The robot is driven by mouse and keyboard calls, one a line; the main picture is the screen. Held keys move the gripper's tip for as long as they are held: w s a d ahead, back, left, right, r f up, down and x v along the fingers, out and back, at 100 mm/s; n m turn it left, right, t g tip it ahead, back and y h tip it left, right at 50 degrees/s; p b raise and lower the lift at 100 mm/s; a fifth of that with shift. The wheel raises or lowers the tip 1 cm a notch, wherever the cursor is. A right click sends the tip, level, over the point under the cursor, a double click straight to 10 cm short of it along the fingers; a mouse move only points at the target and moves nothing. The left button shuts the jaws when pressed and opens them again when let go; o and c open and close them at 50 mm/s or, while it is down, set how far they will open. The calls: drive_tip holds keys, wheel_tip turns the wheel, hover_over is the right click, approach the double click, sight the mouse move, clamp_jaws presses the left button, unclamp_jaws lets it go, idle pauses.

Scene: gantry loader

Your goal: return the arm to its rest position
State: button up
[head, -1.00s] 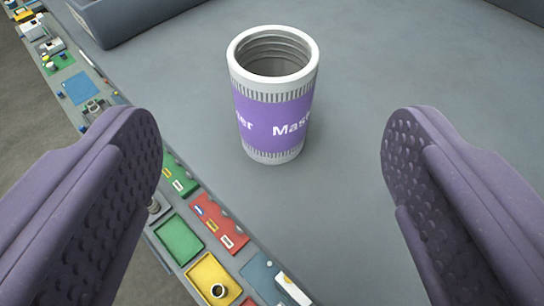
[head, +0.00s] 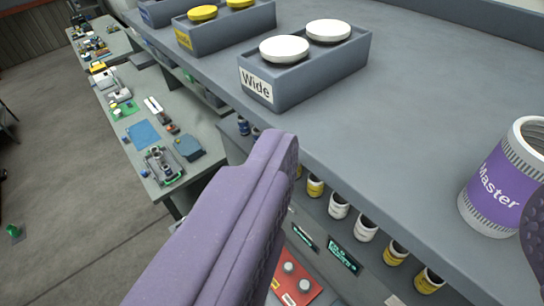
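My gripper (head: 408,185) is open, with its two purple fingers wide apart and nothing held between them. The left finger fills the lower middle of the view; only a sliver of the right finger shows at the right edge. A white open-topped jar with a purple "Master" label (head: 492,188) stands upright on the grey shelf top (head: 420,95) at the far right. The right finger covers a little of the jar's lower right side; whether they touch I cannot tell.
A grey "Wide" bin (head: 318,80) with two white lids sits on the shelf top, and a bin with yellow lids (head: 228,35) stands behind it. Several small jars (head: 365,229) line a lower level. A cluttered bench (head: 185,110) runs along the left beside open floor (head: 60,170).

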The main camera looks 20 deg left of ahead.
wheel_tip(320, 180, down, 36)
drive_tip(key=b, duration=3.5)
drive_tip(key=shift+r+b, duration=0.15)
drive_tip(key=shift+b, duration=0.15)
drive_tip(key=shift+w, duration=0.1)
